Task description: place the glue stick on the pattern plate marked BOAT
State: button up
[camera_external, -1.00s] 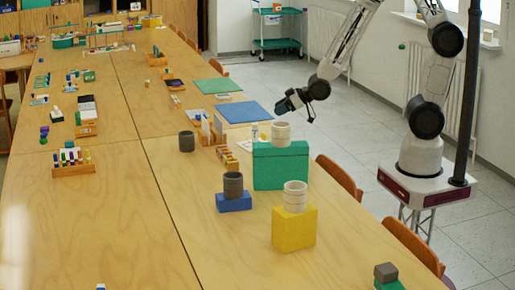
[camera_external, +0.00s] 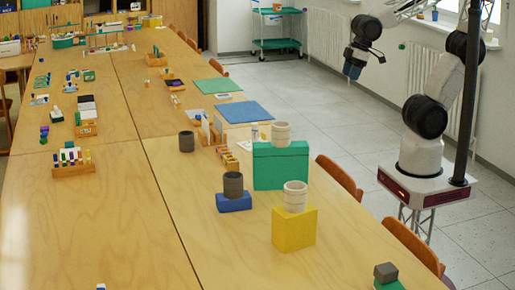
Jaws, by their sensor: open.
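My gripper (camera_external: 353,70) hangs open and empty, pointing down, over the floor to the right of the table. A flat blue plate (camera_external: 245,112) and a flat green plate (camera_external: 217,86) lie near the table's right edge. They may be pattern plates, but I cannot read BOAT on either. A small white upright item (camera_external: 255,132) stands behind the green block, beside a pale cup; it may be the glue stick, but it is too small to tell.
A green block (camera_external: 281,167) carries a pale ringed cup (camera_external: 281,133). A yellow block (camera_external: 294,229) carries another pale cup (camera_external: 295,196). A dark cup (camera_external: 233,184) stands on a blue block (camera_external: 234,202). Another dark cup (camera_external: 187,141) stands alone. The table's left front is mostly clear.

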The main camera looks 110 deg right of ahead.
jog(key=shift+n+g, duration=0.3)
jog(key=shift+g, duration=0.3)
jog(key=s, duration=0.1)
jog(key=s+a+r, duration=0.1)
jog(key=s, duration=0.1)
jog(key=s+a+r, duration=0.1)
jog(key=s, duration=0.1)
dwell(0.7)
